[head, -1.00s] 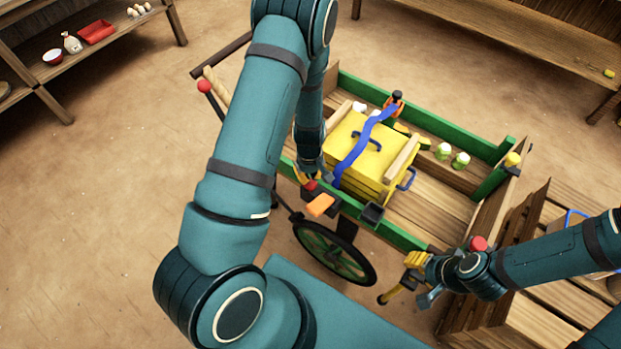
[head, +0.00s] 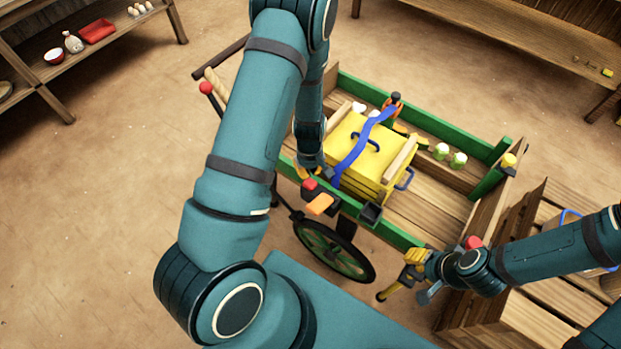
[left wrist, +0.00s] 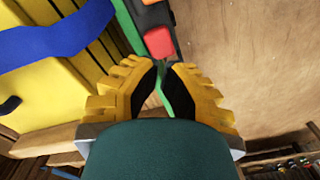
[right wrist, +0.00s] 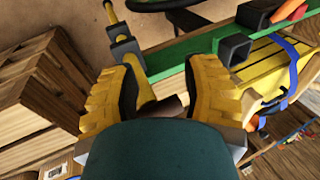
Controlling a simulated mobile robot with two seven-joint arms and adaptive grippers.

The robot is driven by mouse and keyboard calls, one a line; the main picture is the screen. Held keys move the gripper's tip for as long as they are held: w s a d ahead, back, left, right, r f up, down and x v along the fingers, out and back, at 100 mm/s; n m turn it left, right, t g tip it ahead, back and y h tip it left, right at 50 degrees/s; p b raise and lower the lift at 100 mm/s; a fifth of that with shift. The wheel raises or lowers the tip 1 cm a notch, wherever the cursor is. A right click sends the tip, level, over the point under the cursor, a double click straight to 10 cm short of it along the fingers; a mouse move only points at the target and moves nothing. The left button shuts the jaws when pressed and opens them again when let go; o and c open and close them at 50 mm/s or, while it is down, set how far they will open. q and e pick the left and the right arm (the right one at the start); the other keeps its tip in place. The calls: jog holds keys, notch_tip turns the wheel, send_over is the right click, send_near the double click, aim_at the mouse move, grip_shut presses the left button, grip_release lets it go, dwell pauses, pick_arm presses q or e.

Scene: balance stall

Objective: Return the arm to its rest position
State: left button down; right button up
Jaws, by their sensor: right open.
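My left gripper (head: 306,174) is at the cart's near green side, beside the yellow chest (head: 352,153). A red block (left wrist: 159,42) on a dark holder lies just beyond the tips. My right gripper (head: 408,272) is open near the cart's front right corner. The right wrist view shows its fingertips (right wrist: 162,62) wide apart. A yellow lever (right wrist: 146,92) passes behind and between those fingers; contact cannot be told.
The chest carries a blue strap (head: 352,159) and sits in a wooden cart with green rails (head: 455,123). A dark open cup (head: 371,213) and an orange block (head: 319,205) are on the near rail. A slatted crate (head: 505,318) stands at the right. The floor at left is clear.

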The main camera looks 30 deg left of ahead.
pick_arm(q)
jog(key=shift+r+p, duration=0.7)
jog(key=shift+r, duration=0.5)
jog(key=shift+f, duration=0.1)
jog(key=s+d+m, duration=0.1)
jog(key=d, duration=0.1)
jog(key=s+d+m+h, duration=0.1)
jog(key=s+d, duration=0.1)
jog(key=d, duration=0.1)
jog(key=s+d+f+m, duration=0.1)
jog(key=s+d+m, duration=0.1)
jog(key=d, duration=0.1)
jog(key=shift+d+h, duration=0.1)
jog(key=shift+h, duration=0.2)
jog(key=s+d+r+m+t+h, duration=0.1)
jog(key=s+d+r+m+h, duration=0.1)
jog(key=s+d+m, duration=0.3)
jog(key=d+r, duration=0.1)
jog(key=d, duration=0.3)
jog(key=shift+d+t, duration=0.15)
jog(key=shift+t, duration=0.15)
